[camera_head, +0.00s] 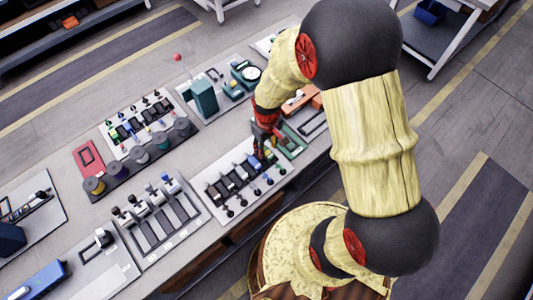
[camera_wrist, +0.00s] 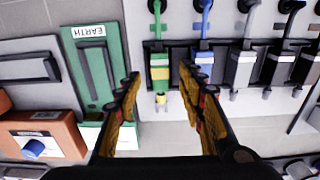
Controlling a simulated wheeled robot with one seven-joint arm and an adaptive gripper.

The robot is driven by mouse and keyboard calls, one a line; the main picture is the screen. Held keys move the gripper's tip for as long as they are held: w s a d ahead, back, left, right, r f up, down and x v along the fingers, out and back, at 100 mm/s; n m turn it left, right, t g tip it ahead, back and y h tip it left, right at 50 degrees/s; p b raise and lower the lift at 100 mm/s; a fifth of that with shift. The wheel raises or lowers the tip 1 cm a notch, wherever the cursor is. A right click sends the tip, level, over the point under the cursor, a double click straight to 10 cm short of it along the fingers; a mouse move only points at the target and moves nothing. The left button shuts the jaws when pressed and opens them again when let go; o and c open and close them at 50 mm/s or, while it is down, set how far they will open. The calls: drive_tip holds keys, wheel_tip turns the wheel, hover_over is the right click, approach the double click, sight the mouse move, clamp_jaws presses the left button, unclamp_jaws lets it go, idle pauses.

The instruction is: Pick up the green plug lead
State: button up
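The green plug lead (camera_wrist: 159,66) has a green and yellow plug with a green cable running up from it. In the wrist view it sits at the left end of a row of plugs in a black rack (camera_wrist: 222,84). My gripper (camera_wrist: 160,80) is open, with one finger on each side of the green plug and gaps showing between. In the head view my gripper (camera_head: 261,148) is over the right end of the plug board (camera_head: 212,205), and it largely hides the green plug there.
A green EARTH panel (camera_wrist: 84,75) is to the left. An orange box (camera_wrist: 60,140) is at the lower left. Other boards crowd the bench in the head view.

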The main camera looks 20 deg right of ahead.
drive_tip(key=shift+f, duration=0.95)
drive_tip(key=shift+c, duration=0.3)
clamp_jaws()
